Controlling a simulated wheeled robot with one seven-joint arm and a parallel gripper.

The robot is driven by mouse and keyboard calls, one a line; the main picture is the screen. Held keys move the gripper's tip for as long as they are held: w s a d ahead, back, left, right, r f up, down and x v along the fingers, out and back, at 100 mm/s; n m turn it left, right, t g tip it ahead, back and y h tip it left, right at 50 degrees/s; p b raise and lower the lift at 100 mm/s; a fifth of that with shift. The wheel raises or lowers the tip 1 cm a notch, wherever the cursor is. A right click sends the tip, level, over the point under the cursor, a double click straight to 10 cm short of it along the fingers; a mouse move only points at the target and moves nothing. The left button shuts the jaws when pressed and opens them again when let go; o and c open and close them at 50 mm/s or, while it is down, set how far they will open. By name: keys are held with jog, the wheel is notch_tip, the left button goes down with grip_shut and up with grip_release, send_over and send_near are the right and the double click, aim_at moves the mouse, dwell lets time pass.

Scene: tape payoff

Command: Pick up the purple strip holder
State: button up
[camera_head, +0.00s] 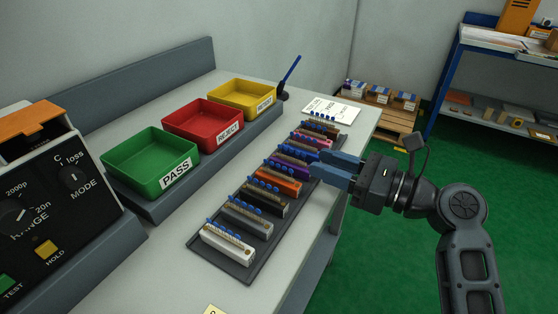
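The purple strip holder (290,171) lies in the dark tray (208,253), between an orange holder (281,185) and a blue holder. Blue components sit along its top. My gripper (323,162) reaches in from the right with its two blue fingers apart and nothing seen between them. The fingertips are by the right ends of the purple and blue holders and cover part of that area. I cannot tell whether they touch anything.
Several other holders fill the tray, from white (228,245) in front to brown at the back. Green (150,163), red (203,124) and yellow (240,98) bins stand left. A test meter (60,210) is at lower left. The bench's right edge lies beneath my gripper.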

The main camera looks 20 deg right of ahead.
aim_at(291, 151)
jog(key=x, duration=0.2)
jog(key=shift+w+a, duration=0.2)
jog(key=shift+w, duration=0.1)
jog(key=shift+x, duration=2.6)
jog(key=shift+w+d+f, duration=0.1)
jog(key=shift+c, duration=0.5)
grip_shut()
